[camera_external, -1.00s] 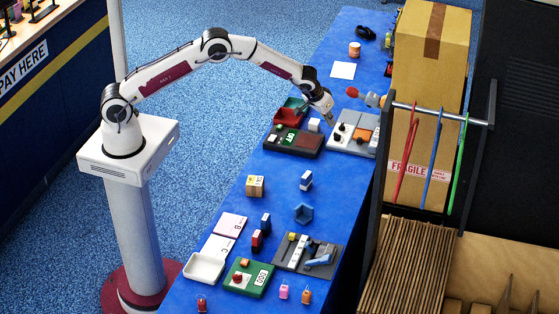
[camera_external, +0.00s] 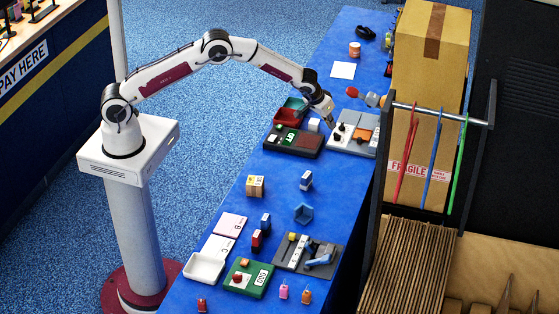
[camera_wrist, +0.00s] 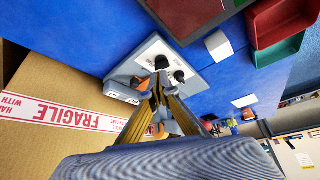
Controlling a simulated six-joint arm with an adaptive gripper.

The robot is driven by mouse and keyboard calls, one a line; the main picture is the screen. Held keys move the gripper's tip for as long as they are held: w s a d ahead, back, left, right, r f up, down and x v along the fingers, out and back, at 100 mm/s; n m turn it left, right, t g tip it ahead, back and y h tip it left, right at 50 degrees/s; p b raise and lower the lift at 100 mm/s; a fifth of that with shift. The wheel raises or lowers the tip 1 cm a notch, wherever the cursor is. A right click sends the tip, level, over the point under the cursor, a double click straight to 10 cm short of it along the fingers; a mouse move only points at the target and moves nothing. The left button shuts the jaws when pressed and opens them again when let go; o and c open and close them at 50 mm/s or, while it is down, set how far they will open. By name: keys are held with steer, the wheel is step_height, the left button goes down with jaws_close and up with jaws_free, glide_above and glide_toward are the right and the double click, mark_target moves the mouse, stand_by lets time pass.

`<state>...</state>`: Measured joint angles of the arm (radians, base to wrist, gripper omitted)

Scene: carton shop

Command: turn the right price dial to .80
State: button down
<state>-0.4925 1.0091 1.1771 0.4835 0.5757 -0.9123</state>
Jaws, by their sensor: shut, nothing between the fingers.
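A light grey panel (camera_external: 366,144) with two dark price dials lies at the far part of the blue table. In the wrist view its white plates carry one black dial (camera_wrist: 161,62) and another black dial (camera_wrist: 179,76) side by side. The dial markings are too small to read. My gripper (camera_external: 331,124) is over the panel's left side in the external view. In the wrist view my gripper (camera_wrist: 160,88) is shut and empty, with its tips close to the dials. I cannot tell whether they touch a dial.
A dark device with a green display (camera_external: 292,138), a white block (camera_external: 314,124) and a red tray (camera_external: 288,117) stand left of the panel. A tall carton (camera_external: 430,75) stands close on the right. A rack with coloured hooks (camera_external: 436,113) is in front of it.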

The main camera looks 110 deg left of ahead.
mark_target(334, 140)
steer(key=shift+f, duration=2.7)
steer(key=shift+w+a, duration=0.3)
steer(key=shift+a, duration=0.25)
steer(key=shift+s+a, duration=0.15)
steer(key=shift+s, duration=0.1)
stand_by(0.7)
steer(key=shift+s+d, duration=0.2)
steer(key=shift+d, duration=0.15)
steer(key=shift+r, duration=0.15)
stand_by(0.4)
steer(key=shift+r, duration=2.9)
